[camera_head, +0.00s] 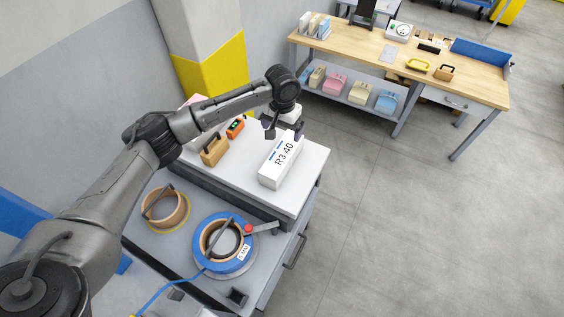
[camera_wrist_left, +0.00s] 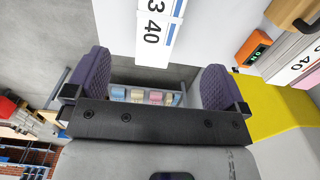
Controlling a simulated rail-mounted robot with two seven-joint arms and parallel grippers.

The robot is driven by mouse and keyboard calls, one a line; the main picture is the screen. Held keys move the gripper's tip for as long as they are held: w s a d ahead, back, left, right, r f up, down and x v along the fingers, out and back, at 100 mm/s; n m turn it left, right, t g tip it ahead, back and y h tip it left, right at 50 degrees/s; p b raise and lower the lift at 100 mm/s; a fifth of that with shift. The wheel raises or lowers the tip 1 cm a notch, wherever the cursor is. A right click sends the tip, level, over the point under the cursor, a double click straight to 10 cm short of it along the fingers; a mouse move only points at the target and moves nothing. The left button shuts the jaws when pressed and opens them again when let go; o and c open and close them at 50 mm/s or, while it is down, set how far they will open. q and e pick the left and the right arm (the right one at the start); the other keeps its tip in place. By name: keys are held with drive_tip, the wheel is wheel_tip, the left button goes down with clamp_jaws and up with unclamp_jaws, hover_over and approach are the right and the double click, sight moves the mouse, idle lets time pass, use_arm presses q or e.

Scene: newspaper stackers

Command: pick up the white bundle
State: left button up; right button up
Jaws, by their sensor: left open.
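The white bundle (camera_head: 280,161) is a long white block with "R3 40" on its top and a small blue mark. It lies on the white top (camera_head: 305,185) of a cart. My left gripper (camera_head: 283,130) is open and empty over the far end of the bundle. In the left wrist view the two purple padded fingers (camera_wrist_left: 152,82) are spread apart, with the labelled bundle (camera_wrist_left: 155,30) between and ahead of them. I cannot tell whether they touch it. My right gripper is not in view.
A tan handled block (camera_head: 214,151) and an orange device (camera_head: 236,126) stand left of the bundle. A blue tape roll (camera_head: 212,262) and a tan ring (camera_head: 157,212) sit on the lower grey surface. A wooden bench (camera_head: 360,48) stands at the back. Open floor lies right.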

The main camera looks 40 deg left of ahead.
sight(282, 153)
use_arm(q)
wheel_tip(282, 153, down, 13)
drive_tip(key=shift+b, duration=0.85)
drive_tip(key=shift+c, duration=1.4)
drive_tip(key=c, duration=1.4)
drive_tip(key=shift+r, duration=0.1)
